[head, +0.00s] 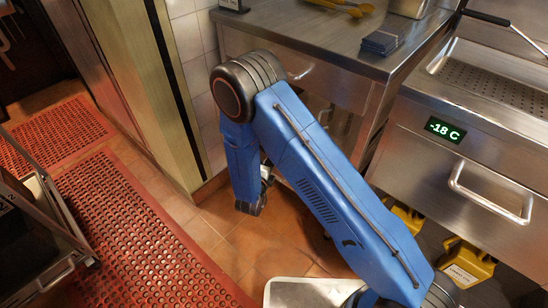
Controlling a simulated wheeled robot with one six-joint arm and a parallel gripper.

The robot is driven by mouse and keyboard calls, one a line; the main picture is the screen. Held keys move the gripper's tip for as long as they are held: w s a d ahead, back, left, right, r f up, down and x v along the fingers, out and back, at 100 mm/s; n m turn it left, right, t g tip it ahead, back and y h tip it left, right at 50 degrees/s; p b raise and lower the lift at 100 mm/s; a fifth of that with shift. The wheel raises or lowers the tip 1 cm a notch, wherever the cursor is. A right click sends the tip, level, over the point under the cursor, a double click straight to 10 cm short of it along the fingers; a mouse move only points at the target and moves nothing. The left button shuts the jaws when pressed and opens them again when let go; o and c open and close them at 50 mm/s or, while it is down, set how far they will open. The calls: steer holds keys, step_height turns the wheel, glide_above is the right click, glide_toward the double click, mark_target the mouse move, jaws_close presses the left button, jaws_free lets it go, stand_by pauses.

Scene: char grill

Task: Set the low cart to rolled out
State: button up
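I cannot tell for sure which thing is the low cart. A low metal frame (62,262) with dark panels and a bar handle stands at the left edge, partly cut off; it may be the cart. My blue arm reaches up from the bottom right, bends at a dark joint, and drops toward the floor beside the steel counter (330,82). My gripper (266,178) is low near the counter's underside, mostly hidden behind my arm. Its fingers are too small and covered to show their opening. I see nothing held.
A steel unit with a -18 C display (445,130) and a handle (490,198) stands at the right. Yellow pieces (466,264) stick out beneath it. A red perforated mat (135,235) covers the left floor. Bare tiles (240,232) lie between mat and counter.

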steer(key=shift+x, duration=1.3)
jaws_close()
steer(key=shift+s+a, duration=0.1)
